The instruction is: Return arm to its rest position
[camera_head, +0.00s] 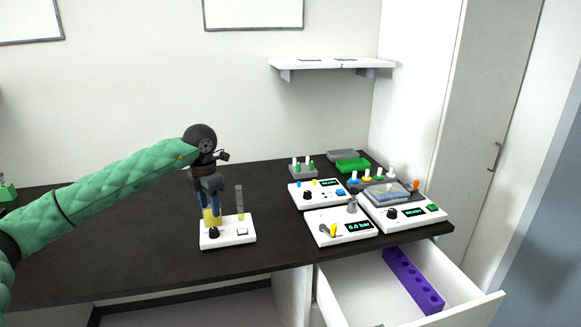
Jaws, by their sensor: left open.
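My left arm (115,187), in a green quilted sleeve, reaches in from the left over the dark table. Its left gripper (209,207) points down over a small white device (228,239). My right arm and right gripper are not in view.
A grey post (239,202) rises from the device, right of the gripper. White instruments (341,227) with displays, a green tray (353,165) and coloured-cap bottles stand on the table's right. An open drawer (455,308) below holds a purple rack (413,280). Bare tabletop (270,190) lies between.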

